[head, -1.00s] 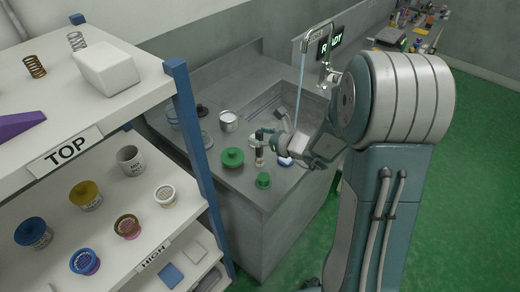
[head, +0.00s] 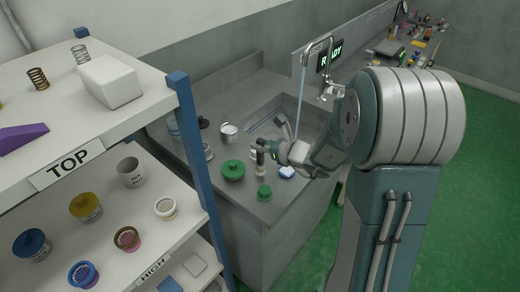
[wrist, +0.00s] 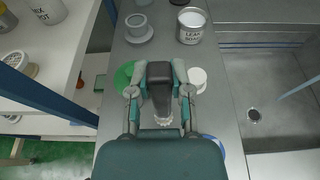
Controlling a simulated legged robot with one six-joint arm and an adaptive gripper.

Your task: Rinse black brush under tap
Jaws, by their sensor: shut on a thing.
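In the head view my gripper (head: 262,151) is over the counter, left of the sink. It is shut on the black brush (head: 260,156), which hangs upright with its pale bristles down. The wrist view shows the dark brush handle (wrist: 160,74) between my fingers (wrist: 160,92). I cannot tell whether the bristles touch the counter. The tap (head: 319,47) rises behind the sink (head: 270,122), and a thin water stream (head: 300,100) falls from it. The brush is left of the stream and apart from it.
Green round pieces (head: 233,171) (head: 264,193) and a blue-and-white piece (head: 287,173) sit close around my gripper. A labelled metal can (wrist: 192,27) stands behind. The shelf's blue post (head: 198,150) borders the left.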

